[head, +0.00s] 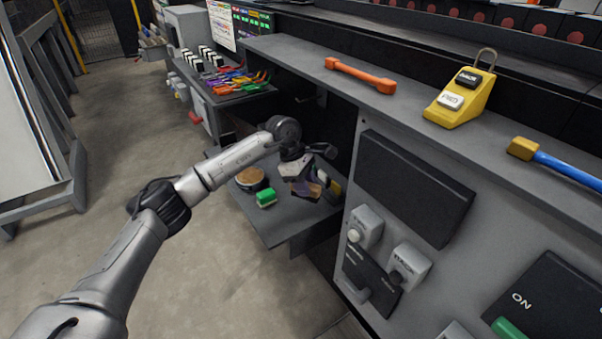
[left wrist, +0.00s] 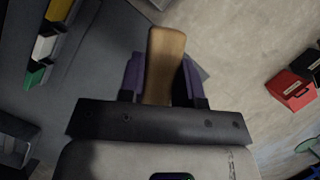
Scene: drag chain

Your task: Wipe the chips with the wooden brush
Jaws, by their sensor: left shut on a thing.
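My left gripper (head: 308,187) is over the small grey side shelf (head: 281,229), low beside the machine panel. In the left wrist view my left gripper (left wrist: 163,82) has its purple fingers shut on a wooden handle, which I take to be the wooden brush (left wrist: 166,50). The handle sticks out past the fingertips. The bristles are not clear in either view. I cannot make out any chips. My right gripper is not in view.
A round brown-topped thing (head: 250,179) and a green block (head: 266,198) stand on the shelf. The machine panel (head: 411,184) with switches is close on the right. An orange wrench-like bar (head: 360,75) and a yellow stand (head: 461,99) lie on the ledge above. Open floor lies left.

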